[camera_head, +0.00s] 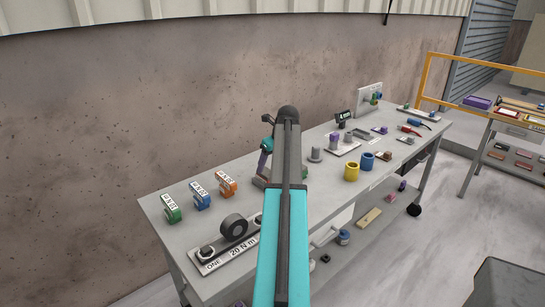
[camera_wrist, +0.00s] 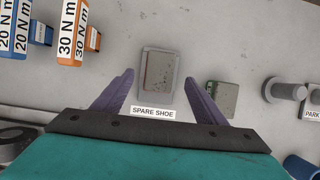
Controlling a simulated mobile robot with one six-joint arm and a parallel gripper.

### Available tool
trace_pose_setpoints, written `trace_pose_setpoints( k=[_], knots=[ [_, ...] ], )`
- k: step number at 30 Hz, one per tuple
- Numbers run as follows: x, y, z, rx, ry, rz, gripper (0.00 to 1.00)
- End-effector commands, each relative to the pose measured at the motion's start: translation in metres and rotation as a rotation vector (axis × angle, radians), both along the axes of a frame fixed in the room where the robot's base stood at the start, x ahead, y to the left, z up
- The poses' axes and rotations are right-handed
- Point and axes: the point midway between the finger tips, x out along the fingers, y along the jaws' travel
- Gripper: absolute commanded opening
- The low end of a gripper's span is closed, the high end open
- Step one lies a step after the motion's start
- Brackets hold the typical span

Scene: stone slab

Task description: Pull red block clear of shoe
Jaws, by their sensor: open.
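My gripper (camera_wrist: 158,77) is open, its two purple fingers apart in the wrist view. Ahead of and between the fingertips lies a flat grey rectangular piece (camera_wrist: 160,70) with rusty specks, with a label (camera_wrist: 153,112) reading "SPARE SHOE" at its near edge. I cannot tell the height of the fingers above it. A smaller grey-green block (camera_wrist: 222,96) lies just right of the right finger. In the head view my arm hides part of the bench around my gripper (camera_head: 264,162).
The grey bench (camera_head: 160,207) runs along a wall. Orange (camera_head: 227,186), blue (camera_head: 200,199) and green (camera_head: 171,211) labelled blocks stand to the left. A plate with a dark roller (camera_head: 234,227) is near. Yellow (camera_head: 351,172) and blue (camera_head: 367,160) cups and grey pegs (camera_head: 316,154) stand right.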

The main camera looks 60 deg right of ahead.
Motion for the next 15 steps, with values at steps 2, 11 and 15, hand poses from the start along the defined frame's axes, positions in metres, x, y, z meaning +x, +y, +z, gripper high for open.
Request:
trace_pose_setpoints(
  k=[2,11,15],
  knots=[
    [0.004,-0.001,-0.009,0.001,0.001,0.001,0.66],
    [0.017,-0.005,-0.041,0.001,0.001,0.001,0.66],
    [0.021,-0.007,-0.052,0.001,0.001,0.001,0.66]
  ],
)
